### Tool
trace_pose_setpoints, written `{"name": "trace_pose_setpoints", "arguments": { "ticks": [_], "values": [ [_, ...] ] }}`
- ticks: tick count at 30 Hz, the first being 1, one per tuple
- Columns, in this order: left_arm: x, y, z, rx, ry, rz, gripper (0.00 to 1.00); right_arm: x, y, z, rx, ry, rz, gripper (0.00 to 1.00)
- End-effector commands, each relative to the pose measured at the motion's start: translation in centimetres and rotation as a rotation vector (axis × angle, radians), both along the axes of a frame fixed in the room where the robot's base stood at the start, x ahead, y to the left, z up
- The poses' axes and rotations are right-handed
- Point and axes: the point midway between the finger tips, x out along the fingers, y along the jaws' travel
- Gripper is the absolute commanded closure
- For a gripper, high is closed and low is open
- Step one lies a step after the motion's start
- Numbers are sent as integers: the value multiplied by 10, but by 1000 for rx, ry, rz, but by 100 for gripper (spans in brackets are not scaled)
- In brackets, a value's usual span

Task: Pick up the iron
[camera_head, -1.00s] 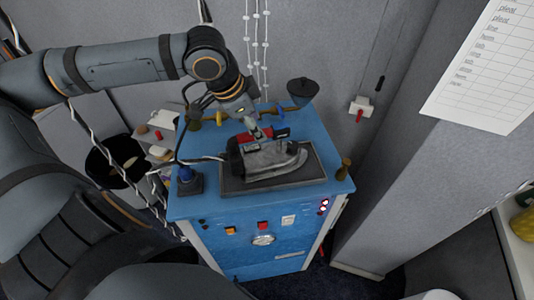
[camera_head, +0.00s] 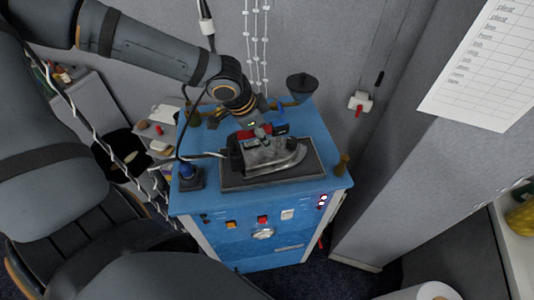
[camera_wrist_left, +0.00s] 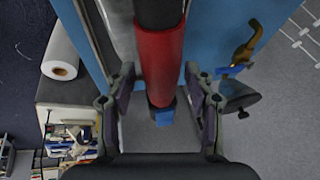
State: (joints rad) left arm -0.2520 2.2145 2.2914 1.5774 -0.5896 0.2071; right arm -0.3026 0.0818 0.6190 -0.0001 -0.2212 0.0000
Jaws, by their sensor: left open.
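The iron (camera_head: 274,158) is dark grey with a pointed sole. It sits flat on a dark rectangular plate (camera_head: 305,172) on top of the blue cabinet (camera_head: 205,202). Its red handle shows in the left wrist view (camera_wrist_left: 160,62), running lengthwise between the fingers. My left gripper (camera_wrist_left: 160,82) is open, with one finger on each side of the red handle and visible gaps between. In the head view the left gripper (camera_head: 261,132) is over the handle from behind and partly hides it. My right gripper is not in view.
A blue-based knob (camera_head: 190,178) stands at the cabinet's left, a brass fitting (camera_head: 342,164) at its right and a dark funnel-like cup (camera_head: 301,84) behind. A cable runs to the iron's rear. A grey wall is close behind, and a pillar stands at right.

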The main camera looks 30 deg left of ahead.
Motion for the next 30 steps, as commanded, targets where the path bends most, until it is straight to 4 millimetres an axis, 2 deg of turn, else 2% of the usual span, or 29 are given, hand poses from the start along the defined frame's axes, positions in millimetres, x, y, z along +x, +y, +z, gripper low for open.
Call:
{"name": "trace_pose_setpoints", "arguments": {
  "ticks": [4, 15, 30],
  "values": [
    [0, 0, 0, 0, 0, 1, 48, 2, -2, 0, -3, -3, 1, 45],
    [0, 0, 1, 0, 0, 1, 98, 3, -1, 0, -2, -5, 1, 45],
    [1, 1, 5, 0, -6, 1, 100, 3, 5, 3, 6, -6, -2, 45]
  ]
}}
